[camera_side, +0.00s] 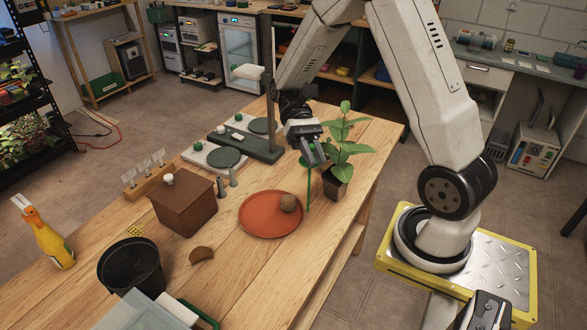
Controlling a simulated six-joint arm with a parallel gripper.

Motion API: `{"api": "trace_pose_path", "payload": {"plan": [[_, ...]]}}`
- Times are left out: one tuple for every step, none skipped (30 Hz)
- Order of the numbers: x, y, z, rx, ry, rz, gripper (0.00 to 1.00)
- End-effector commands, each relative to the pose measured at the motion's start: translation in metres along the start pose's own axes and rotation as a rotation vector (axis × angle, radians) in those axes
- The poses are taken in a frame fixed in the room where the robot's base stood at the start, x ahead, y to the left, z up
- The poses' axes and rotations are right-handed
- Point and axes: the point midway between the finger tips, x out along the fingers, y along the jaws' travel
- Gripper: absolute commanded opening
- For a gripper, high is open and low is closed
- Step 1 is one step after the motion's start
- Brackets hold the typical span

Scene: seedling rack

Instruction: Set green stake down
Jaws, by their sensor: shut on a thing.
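The green stake (309,192) is thin and stands about upright under my gripper (311,158). My gripper is shut on its upper part. The stake's lower end is close to the wooden table (262,254), between the orange saucer and the potted seedling; I cannot tell whether it touches the wood. The seedling (337,184) in its small dark pot is just right of the stake, with leaves close to my gripper.
A brown lidded box (184,206), a black pot (130,264), a yellow spray bottle (50,242) and a stand with a tall post (262,146) are also on the table. Bare wood lies in front of the saucer.

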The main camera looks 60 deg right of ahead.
Motion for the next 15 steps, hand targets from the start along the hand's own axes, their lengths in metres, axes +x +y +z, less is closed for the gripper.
{"api": "trace_pose_path", "payload": {"plan": [[-0.003,0.008,-0.002,-0.016,-0.009,0.04,0.0],[-0.005,0.013,-0.003,-0.026,-0.015,0.067,0.0],[-0.008,0.02,-0.003,-0.042,-0.021,0.102,0.0],[-0.01,0.025,-0.004,-0.053,-0.028,0.129,0.0],[-0.012,0.03,-0.004,-0.063,-0.033,0.155,0.0],[-0.015,0.037,-0.005,-0.078,-0.04,0.191,0.0],[-0.017,0.042,-0.005,-0.089,-0.046,0.217,0.0],[-0.019,0.047,-0.005,-0.1,-0.051,0.244,0.0],[-0.022,0.054,-0.006,-0.115,-0.059,0.28,0.0],[-0.025,0.058,-0.006,-0.126,-0.064,0.306,0.0],[-0.027,0.063,-0.006,-0.137,-0.069,0.333,0.0],[-0.031,0.07,-0.006,-0.152,-0.077,0.369,0.0],[-0.033,0.074,-0.006,-0.162,-0.082,0.396,0.0],[-0.036,0.079,-0.006,-0.174,-0.088,0.423,0.0],[-0.039,0.085,-0.006,-0.189,-0.095,0.459,0.0]]}}
